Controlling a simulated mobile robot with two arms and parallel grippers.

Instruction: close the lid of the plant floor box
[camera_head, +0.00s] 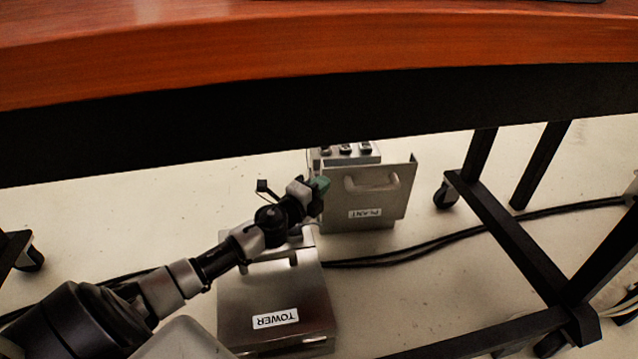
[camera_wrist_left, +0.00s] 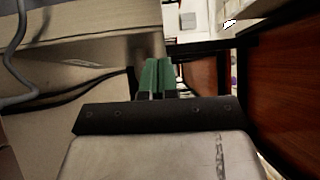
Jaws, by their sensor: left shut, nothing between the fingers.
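The plant floor box (camera_head: 352,226) is a grey metal box on the floor below the table. Its lid (camera_head: 390,205), with a handle and an upside-down PLANT label, stands raised at the near side of the box. Dark fittings show behind the lid's top edge; the rest of the inside is hidden. My left gripper (camera_head: 319,186) has green fingertips and is at the lid's left edge in the head view. I cannot tell whether it touches the lid. In the left wrist view its green fingers (camera_wrist_left: 157,80) are together with nothing between them. My right gripper is not in view.
The closed tower floor box (camera_head: 275,295) stands nearer, beneath my left forearm. Black cables (camera_head: 430,250) run across the floor. The wooden table (camera_head: 300,45) overhangs the scene, with its black leg frame (camera_head: 510,235) at right. Floor right of the plant box is mostly clear.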

